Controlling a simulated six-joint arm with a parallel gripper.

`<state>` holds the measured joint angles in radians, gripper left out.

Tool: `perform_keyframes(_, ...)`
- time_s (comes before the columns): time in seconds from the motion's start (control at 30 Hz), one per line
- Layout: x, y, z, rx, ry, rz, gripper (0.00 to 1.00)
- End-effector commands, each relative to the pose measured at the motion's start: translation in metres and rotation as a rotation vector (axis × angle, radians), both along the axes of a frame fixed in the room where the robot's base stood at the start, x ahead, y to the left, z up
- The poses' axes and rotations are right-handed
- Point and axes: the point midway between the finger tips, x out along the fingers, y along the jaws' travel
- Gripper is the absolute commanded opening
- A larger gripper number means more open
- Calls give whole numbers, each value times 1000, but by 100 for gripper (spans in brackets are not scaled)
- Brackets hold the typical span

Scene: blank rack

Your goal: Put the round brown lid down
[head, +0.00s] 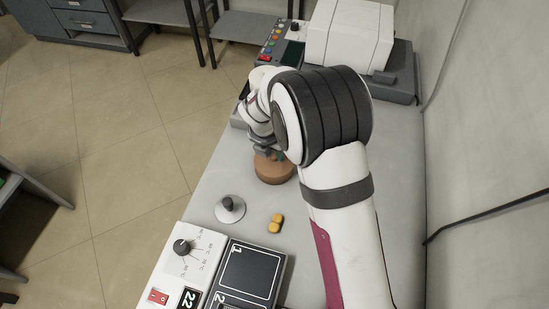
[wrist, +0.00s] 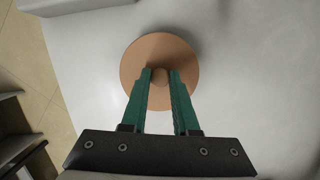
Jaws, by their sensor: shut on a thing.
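The round brown lid (wrist: 160,48) fills the middle of the wrist view, with a small knob at its centre. My gripper (wrist: 160,78) has its two green fingers shut on the knob, one on each side. In the head view the brown round thing (head: 273,170) shows below my gripper (head: 272,153), over the pale counter, and my wrist hides its far part. I cannot tell whether its underside touches the counter or something under it.
A grey disc with a dark knob (head: 230,208) and yellow-orange pieces (head: 276,223) sit on the counter (head: 222,170) nearer the camera. A control box (head: 185,262) and dark numbered plate (head: 248,272) stand at the front. A white machine (head: 348,38) stands at the back.

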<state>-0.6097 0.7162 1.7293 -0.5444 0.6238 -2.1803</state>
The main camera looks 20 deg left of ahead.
Motion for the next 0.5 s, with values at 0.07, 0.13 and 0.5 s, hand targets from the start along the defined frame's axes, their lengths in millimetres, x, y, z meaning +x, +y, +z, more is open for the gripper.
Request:
perform_keyframes(0.07,0,0,0,0,0,0,0)
perform_keyframes(0.13,0,0,0,0,0,0,0)
perform_keyframes(0.5,0,-8,47,1,-1,-5,0)
